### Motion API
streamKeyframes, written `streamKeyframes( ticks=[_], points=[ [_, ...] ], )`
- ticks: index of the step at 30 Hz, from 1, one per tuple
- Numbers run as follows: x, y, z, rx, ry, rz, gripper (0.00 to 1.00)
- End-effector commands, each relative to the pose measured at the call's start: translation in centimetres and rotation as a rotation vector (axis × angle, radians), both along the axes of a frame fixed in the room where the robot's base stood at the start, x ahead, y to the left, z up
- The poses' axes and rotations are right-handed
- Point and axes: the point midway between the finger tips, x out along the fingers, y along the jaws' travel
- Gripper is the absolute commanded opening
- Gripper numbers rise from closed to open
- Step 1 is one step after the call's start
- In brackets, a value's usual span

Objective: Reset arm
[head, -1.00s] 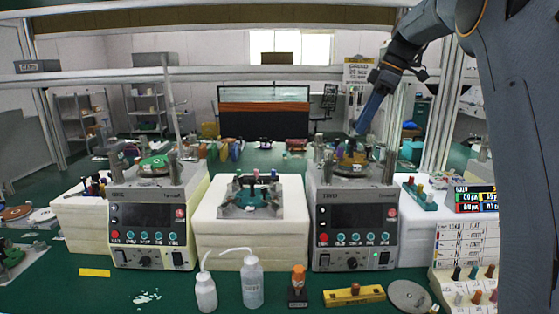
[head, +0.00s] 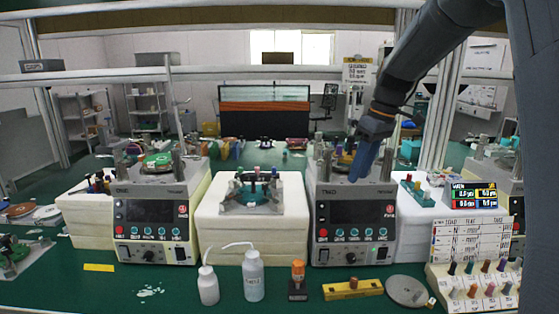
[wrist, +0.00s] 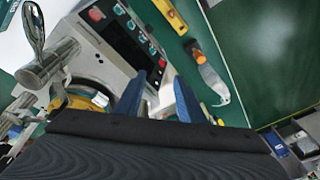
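My gripper (head: 358,177) hangs from my arm in front of the upper right part of the right-hand lapping machine (head: 347,218), with its blue fingers pointing down. In the wrist view my gripper (wrist: 160,80) has its two blue fingers apart, with nothing seen between them. The machine's panel lies beyond the fingertips there. The gap to the machine is hard to judge. My arm hides part of the machine's top.
A second lapping machine (head: 152,222) stands at left, with a white block (head: 250,236) between the two. A rack of coloured pegs (head: 470,290) stands at right.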

Motion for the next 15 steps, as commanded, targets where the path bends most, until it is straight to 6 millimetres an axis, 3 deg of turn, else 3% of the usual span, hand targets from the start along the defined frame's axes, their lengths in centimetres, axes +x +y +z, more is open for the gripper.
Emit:
streamKeyframes(
  ticks=[3,9,15],
  points=[
    [-4.6,0.8,-4.1,-0.044,0.044,-0.161,0.35],
    [-13.2,1.5,-10.4,-0.112,0.082,-0.427,0.35],
    [-22.0,2.0,-15.4,-0.150,0.093,-0.642,0.35]
  ],
)
